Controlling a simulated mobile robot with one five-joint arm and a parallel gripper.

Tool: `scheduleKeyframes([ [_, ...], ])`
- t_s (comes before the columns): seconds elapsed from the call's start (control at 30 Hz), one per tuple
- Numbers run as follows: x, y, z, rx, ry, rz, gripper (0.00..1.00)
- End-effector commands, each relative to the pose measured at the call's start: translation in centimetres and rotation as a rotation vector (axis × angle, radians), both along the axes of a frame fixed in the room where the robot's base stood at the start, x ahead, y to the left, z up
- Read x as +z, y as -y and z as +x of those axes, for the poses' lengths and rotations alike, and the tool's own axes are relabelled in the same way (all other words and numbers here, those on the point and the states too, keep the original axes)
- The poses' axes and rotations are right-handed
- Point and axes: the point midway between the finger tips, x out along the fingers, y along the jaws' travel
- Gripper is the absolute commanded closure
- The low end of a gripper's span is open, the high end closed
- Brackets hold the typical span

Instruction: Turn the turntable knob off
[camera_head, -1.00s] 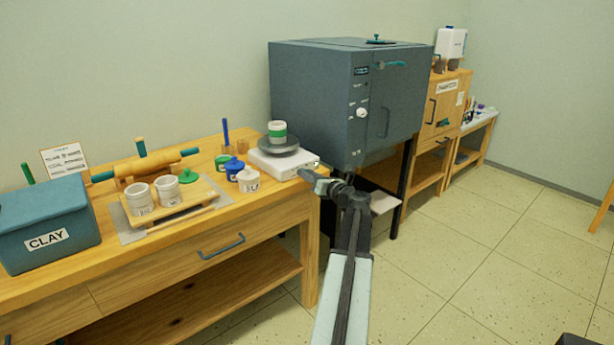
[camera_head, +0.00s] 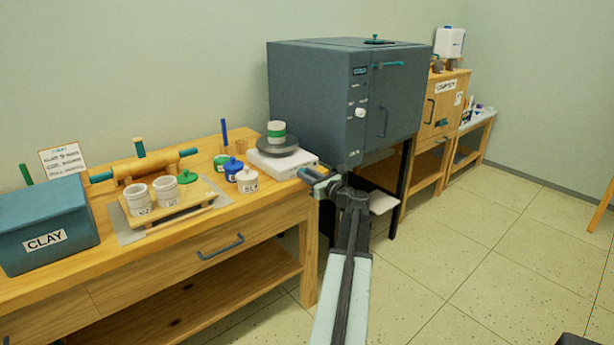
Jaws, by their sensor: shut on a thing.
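The turntable has a white box base (camera_head: 270,165) and a dark round plate (camera_head: 268,145). It stands at the right end of the wooden workbench. A white cup with a green band (camera_head: 276,133) stands upright on the plate. My gripper (camera_head: 308,174) is at the front right corner of the base, shut on the turntable knob. The knob is hidden by the fingers, so its setting cannot be read. My arm reaches up to it from the bottom of the picture.
A grey kiln (camera_head: 320,95) stands close behind and right of my gripper. A board with two pots and a blue CLAY box (camera_head: 75,215) are further left.

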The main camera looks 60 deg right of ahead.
Motion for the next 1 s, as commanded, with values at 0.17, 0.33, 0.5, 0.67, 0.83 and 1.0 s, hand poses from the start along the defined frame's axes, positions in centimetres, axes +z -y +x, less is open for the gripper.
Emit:
scheduleKeyframes([
  [0.17, 0.05, -0.01, 0.12, 0.0, -0.034, -0.105, 1.0],
  [0.33, 0.06, -0.01, 0.13, 0.0, -0.058, -0.179, 1.0],
  [0.5, 0.07, -0.01, 0.15, 0.0, -0.07, -0.219, 1.0],
  [0.67, 0.08, 0.0, 0.16, 0.0, -0.075, -0.234, 1.0],
  [0.83, 0.09, 0.0, 0.17, 0.0, -0.075, -0.235, 1.0],
  [1.0, 0.1, 0.01, 0.17, 0.0, -0.074, -0.234, 0.76],
])
